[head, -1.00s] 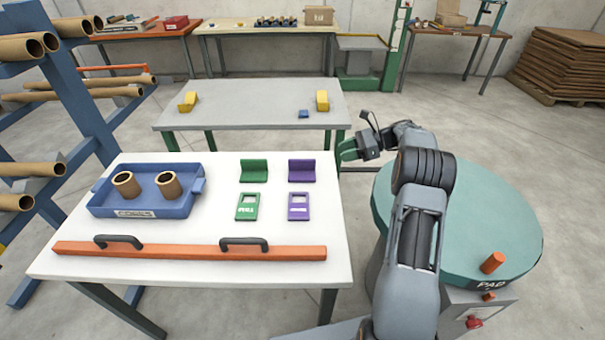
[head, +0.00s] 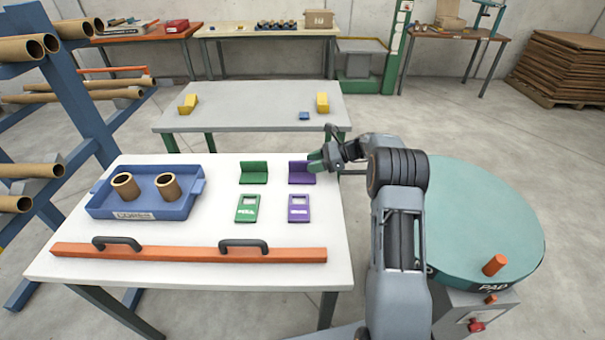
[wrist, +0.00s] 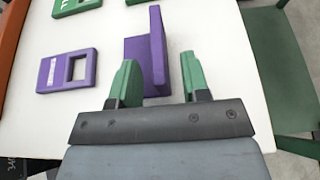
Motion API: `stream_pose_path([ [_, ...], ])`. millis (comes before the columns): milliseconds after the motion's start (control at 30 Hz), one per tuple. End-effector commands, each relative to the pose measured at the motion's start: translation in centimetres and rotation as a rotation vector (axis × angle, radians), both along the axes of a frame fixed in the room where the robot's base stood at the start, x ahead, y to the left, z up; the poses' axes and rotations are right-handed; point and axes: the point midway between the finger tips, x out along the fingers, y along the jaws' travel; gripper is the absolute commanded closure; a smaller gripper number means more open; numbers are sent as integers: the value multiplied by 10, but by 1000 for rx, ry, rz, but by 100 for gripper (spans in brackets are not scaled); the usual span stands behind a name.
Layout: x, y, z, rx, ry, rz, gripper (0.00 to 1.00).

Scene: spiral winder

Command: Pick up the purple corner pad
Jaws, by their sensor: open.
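The purple corner pad (head: 298,176) is an L-shaped piece on the white table, with one flat leg and one upright leg. In the wrist view the purple corner pad (wrist: 157,48) lies ahead of the fingers, its near end reaching between the green fingertips. My gripper (head: 318,162) is at the pad's right side in the head view and hides part of it. In the wrist view my gripper (wrist: 158,80) is open, with one finger on each side of the upright leg's near end. I cannot tell whether either finger touches the pad.
A green corner pad (head: 253,172) stands left of the purple one. A flat purple tag (head: 299,207) and a flat green tag (head: 247,208) lie in front. The blue tray (head: 150,209) holds two cardboard cores. An orange bar (head: 190,252) lies along the front edge.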

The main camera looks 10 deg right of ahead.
Motion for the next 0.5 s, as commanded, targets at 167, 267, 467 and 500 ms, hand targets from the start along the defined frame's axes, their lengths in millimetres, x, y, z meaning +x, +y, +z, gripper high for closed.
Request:
stream_pose_path([
  [167, 2, 14, -6, -1, 1, 1, 57],
  [267, 3, 14, -6, -1, 1, 0, 57],
  [467, 2, 14, -6, -1, 1, 0, 69],
  [500, 2, 13, -6, -1, 1, 0, 73],
])
